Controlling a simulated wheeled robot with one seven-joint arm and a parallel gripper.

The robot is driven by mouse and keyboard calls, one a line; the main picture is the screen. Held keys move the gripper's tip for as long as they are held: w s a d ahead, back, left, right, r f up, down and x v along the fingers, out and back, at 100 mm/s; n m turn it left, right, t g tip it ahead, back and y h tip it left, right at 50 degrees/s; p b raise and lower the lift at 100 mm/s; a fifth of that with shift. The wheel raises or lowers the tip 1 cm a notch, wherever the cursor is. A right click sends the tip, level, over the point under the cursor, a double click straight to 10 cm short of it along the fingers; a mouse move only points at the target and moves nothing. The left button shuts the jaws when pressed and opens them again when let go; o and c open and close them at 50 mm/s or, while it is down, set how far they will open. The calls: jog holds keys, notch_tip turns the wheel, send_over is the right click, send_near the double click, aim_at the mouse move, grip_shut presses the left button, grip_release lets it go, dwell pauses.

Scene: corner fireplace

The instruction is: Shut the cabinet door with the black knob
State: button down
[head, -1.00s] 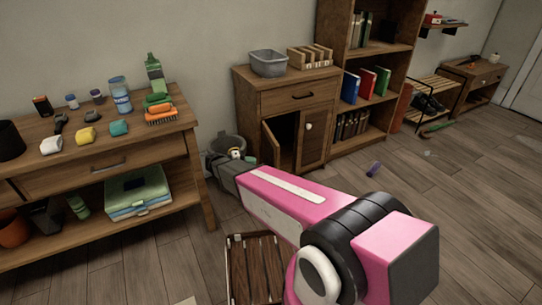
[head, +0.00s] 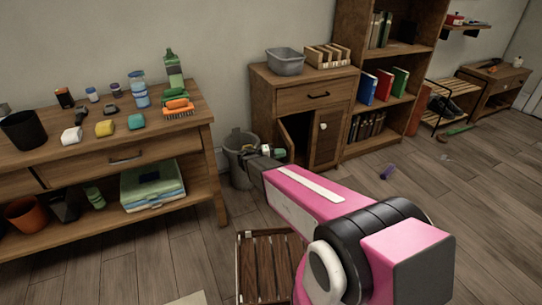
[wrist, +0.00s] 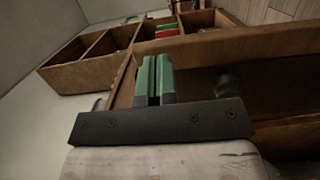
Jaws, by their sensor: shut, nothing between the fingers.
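The wooden cabinet (head: 266,100) stands against the wall, with a drawer above two doors. Its left door (head: 284,148) is swung open, showing a dark inside. The right door (head: 326,138) is closed and has a pale knob. My gripper (head: 278,152) is at the open door's left side in the head view; I cannot tell whether it touches it. In the wrist view its green fingers (wrist: 153,80) are together and empty, beside a wooden panel (wrist: 230,46). A dark, blurred round knob (wrist: 228,82) shows to their right. My wrist partly hides the door's lower part in the head view.
A grey bin (head: 238,160) stands just left of the cabinet, close behind my gripper. A cluttered workbench (head: 190,135) is at left. A slatted wooden crate (head: 265,265) is on the floor beside my arm.

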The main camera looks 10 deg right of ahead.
jog(key=shift+w+d, duration=0.2)
jog(key=shift+d, duration=1)
jog(key=shift+d, duration=0.15)
